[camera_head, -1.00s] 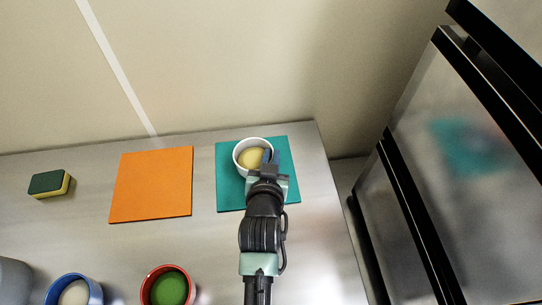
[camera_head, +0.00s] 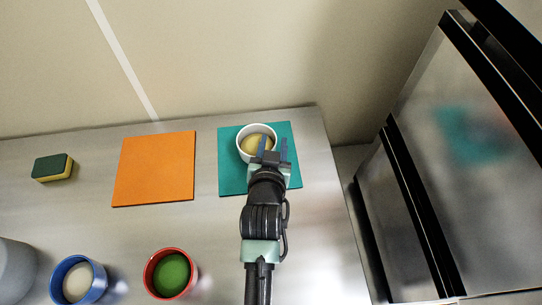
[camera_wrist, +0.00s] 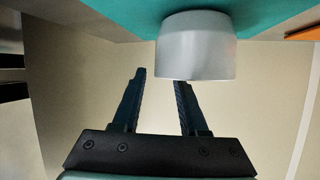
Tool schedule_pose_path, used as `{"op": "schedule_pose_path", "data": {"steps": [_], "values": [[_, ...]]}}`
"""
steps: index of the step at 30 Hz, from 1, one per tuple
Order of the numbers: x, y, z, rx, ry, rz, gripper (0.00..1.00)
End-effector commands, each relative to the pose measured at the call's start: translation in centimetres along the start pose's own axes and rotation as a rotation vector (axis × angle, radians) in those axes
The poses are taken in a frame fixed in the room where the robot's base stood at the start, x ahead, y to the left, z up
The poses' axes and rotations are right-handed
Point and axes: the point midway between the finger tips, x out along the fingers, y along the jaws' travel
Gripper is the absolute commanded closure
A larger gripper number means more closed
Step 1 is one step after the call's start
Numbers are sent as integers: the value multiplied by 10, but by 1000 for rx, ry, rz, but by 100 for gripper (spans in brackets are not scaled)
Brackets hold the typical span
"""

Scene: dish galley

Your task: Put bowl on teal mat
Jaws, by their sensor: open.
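The white bowl (camera_head: 243,148), yellowish inside, stands upright on the teal mat (camera_head: 233,181), near the mat's back left. My gripper (camera_head: 273,150) is open, its two dark fingers apart, at the bowl's right front side. In the wrist view, the bowl (camera_wrist: 196,50) rests against the teal mat (camera_wrist: 265,15) at the top. There my gripper (camera_wrist: 160,85) shows with nothing held, and the right fingertip is close to the bowl's rim. I cannot tell whether that finger touches it.
An orange mat (camera_head: 155,170) lies left of the teal mat, with a green and yellow sponge (camera_head: 53,167) farther left. A blue bowl (camera_head: 92,293) and a red bowl (camera_head: 149,281) stand at the front. Steel cabinets (camera_head: 430,150) rise at the right.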

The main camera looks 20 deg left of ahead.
Motion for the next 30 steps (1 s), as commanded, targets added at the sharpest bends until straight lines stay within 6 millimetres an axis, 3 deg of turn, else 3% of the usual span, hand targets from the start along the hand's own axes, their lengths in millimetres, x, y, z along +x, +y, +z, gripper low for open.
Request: {"op": "schedule_pose_path", "data": {"steps": [12,18,27,30], "values": [[-75,1,2,0,-2,1,57],[-103,0,1,0,-2,1,57],[-114,0,-2,1,3,1,57],[-110,1,-29,6,56,2,57]]}}
